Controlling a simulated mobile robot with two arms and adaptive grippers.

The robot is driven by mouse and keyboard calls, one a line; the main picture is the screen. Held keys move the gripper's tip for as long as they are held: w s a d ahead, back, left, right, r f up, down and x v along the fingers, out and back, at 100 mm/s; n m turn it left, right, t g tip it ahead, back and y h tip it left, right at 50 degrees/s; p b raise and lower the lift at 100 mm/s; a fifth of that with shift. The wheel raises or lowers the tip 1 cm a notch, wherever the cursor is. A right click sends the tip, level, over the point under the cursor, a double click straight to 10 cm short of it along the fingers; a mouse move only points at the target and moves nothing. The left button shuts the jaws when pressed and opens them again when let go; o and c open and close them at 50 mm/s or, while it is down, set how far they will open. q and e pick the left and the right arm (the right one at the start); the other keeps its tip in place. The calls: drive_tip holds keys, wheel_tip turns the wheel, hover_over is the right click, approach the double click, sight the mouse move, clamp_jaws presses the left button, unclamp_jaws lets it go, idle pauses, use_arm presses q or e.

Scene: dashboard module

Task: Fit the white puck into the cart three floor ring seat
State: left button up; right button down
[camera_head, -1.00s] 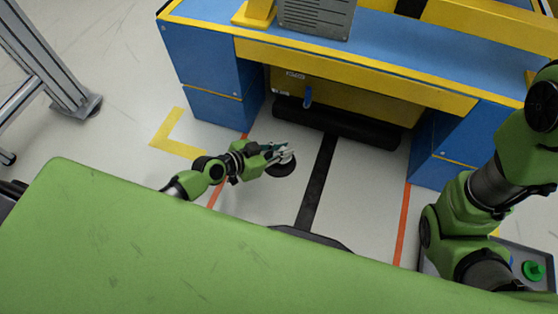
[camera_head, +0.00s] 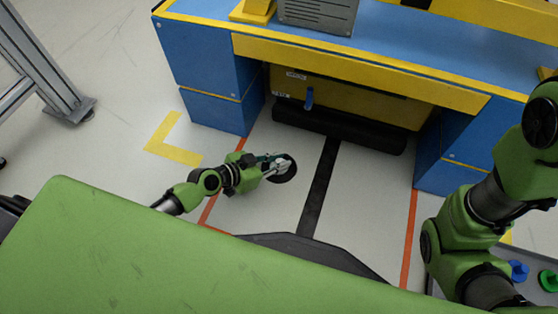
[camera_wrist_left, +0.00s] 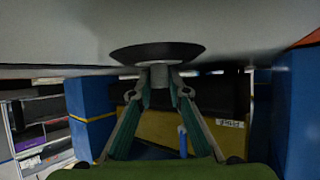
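The dark round ring seat (camera_head: 291,174) is on the floor in front of the desk, left of the black floor stripe. My left gripper (camera_head: 277,166) is over it, with a whitish piece at its fingertips. In the left wrist view, where the floor is at the top, the fingers (camera_wrist_left: 160,88) close on a short grey-looking stem, which I take for the white puck's knob (camera_wrist_left: 160,74). The stem is at the middle of the dark ring (camera_wrist_left: 130,53). I cannot tell how deep the puck sits. My right gripper is out of view.
The blue and yellow desk (camera_head: 205,60) stands behind, with a yellow drawer unit (camera_head: 345,98) and a black roller-like bar beneath. A grey tray at bottom right holds a blue knobbed piece (camera_head: 517,270) and a green one (camera_head: 548,281). Floor around the ring is clear.

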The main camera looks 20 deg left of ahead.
use_arm(q)
drive_tip(key=shift+o, duration=0.9)
drive_tip(key=shift+r, duration=0.15)
drive_tip(key=shift+s+a+r+p, duration=0.1)
drive_tip(key=shift+s+r+p, duration=0.1)
drive_tip(key=shift+p, duration=0.2)
drive_tip(key=p+v, duration=0.2)
drive_tip(key=v, duration=0.8)
drive_tip(key=shift+s+a, duration=0.2)
drive_tip(key=shift+s, duration=0.05)
drive_tip(key=shift+s+a+r, duration=0.2)
drive_tip(key=shift+s+r, duration=0.05)
drive_tip(key=shift+s, duration=0.05)
drive_tip(key=shift+r, duration=0.1)
